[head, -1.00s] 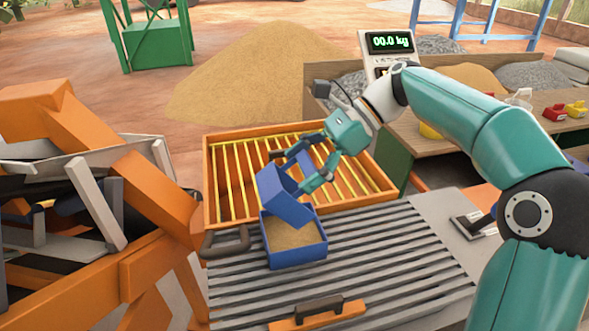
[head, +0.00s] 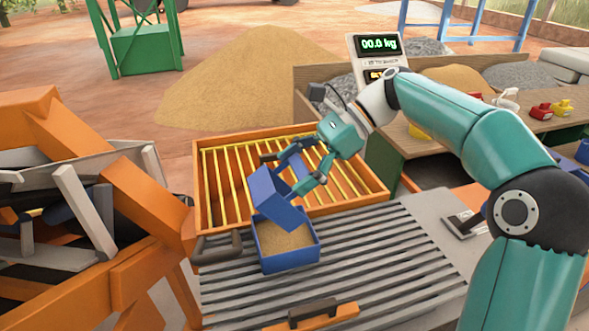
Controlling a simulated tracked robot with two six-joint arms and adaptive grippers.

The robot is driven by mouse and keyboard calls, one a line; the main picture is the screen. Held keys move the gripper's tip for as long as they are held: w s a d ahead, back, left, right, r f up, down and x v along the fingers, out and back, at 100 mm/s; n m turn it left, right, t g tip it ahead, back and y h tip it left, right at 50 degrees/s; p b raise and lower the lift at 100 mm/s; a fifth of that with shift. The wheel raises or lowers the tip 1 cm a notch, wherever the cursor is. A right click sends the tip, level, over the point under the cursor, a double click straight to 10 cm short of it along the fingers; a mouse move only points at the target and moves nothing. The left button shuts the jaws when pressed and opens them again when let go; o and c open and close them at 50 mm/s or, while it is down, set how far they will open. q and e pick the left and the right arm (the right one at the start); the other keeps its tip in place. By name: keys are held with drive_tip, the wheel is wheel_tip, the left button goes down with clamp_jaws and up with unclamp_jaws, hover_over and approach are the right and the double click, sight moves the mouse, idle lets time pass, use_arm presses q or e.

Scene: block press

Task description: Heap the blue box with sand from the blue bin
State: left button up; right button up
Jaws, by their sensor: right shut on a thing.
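A blue box (head: 289,261) stands upright on the grey slatted top, with sand (head: 284,240) inside it. My right gripper (head: 283,176) is shut on a second blue container (head: 271,200). It holds this container steeply tilted just above the box, with its lower end over the box's back part. The inside of the held container is mostly hidden, and no falling sand can be made out. I cannot tell whether the two blue things touch. My left gripper is not in view.
An orange frame with yellow bars (head: 220,180) lies behind the box. A scale display (head: 379,43) reads 00.0 kg. A large sand pile (head: 250,80) is on the ground behind. An orange machine (head: 150,205) stands at left. The slatted top (head: 370,265) is clear at right.

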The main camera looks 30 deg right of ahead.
drive_tip(key=shift+r+p, duration=0.35)
drive_tip(key=shift+p, duration=0.25)
wheel_tip(320, 180, up, 3)
drive_tip(key=h+p, duration=0.3)
drive_tip(key=p, duration=0.2)
drive_tip(key=g+h+p, duration=0.1)
drive_tip(key=h+p, duration=0.2)
drive_tip(key=p, duration=0.3)
drive_tip(key=shift+g, duration=0.3)
drive_tip(key=shift+a+h+p, duration=0.1)
drive_tip(key=shift+h+p, duration=0.3)
drive_tip(key=shift+p, duration=0.05)
drive_tip(key=shift+r+g+h+b, duration=0.15)
drive_tip(key=shift+g+h+b, duration=0.2)
drive_tip(key=shift+h, duration=0.25)
drive_tip(key=shift+r+g+h, duration=0.25)
drive_tip(key=shift+r+h, duration=0.25)
drive_tip(key=shift+h, duration=0.7)
